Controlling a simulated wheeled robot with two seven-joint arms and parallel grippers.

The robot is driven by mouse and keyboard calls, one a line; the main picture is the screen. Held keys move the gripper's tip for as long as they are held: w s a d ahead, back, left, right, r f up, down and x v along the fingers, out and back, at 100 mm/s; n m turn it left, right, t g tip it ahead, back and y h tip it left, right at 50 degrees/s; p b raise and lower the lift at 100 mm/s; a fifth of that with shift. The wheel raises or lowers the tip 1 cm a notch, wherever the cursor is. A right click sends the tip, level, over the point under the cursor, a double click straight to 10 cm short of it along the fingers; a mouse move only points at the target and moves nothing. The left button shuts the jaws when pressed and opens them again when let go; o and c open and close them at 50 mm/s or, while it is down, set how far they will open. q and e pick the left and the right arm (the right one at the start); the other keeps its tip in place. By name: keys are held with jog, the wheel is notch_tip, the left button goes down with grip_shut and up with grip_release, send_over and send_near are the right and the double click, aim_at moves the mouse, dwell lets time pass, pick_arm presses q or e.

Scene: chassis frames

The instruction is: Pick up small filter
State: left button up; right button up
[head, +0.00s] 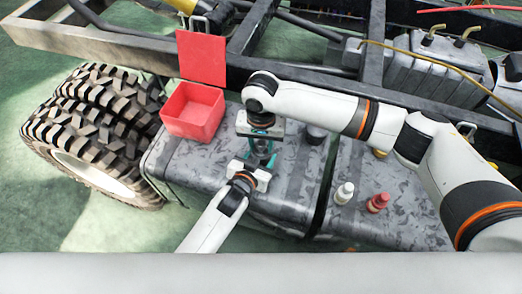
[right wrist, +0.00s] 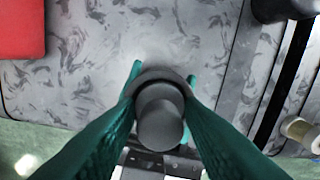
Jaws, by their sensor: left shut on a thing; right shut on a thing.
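The small filter (right wrist: 160,118) is a dark grey cylinder with a wider collar. In the right wrist view it sits between the green fingers of my right gripper (right wrist: 162,100), which is shut on it. In the head view my right gripper (head: 262,142) points down over the grey tank. My left gripper (head: 260,162) reaches in from below and meets it at the same spot, shut on what appears to be the same filter. The fingers largely hide the filter in the head view. Green tips of the other gripper show behind it in the right wrist view.
An open red box (head: 192,112) with its lid raised (head: 203,58) stands left of the grippers on the grey tank (head: 200,165). A white bottle (head: 344,193) and a red bottle (head: 377,203) stand to the right. Tyres (head: 100,125) are at left.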

pick_arm(q)
jog(key=shift+f, duration=0.1)
pick_arm(e)
notch_tip(320, 180, up, 10)
jog(key=shift+r, duration=0.1)
pick_arm(q)
jog(key=o, duration=1.2)
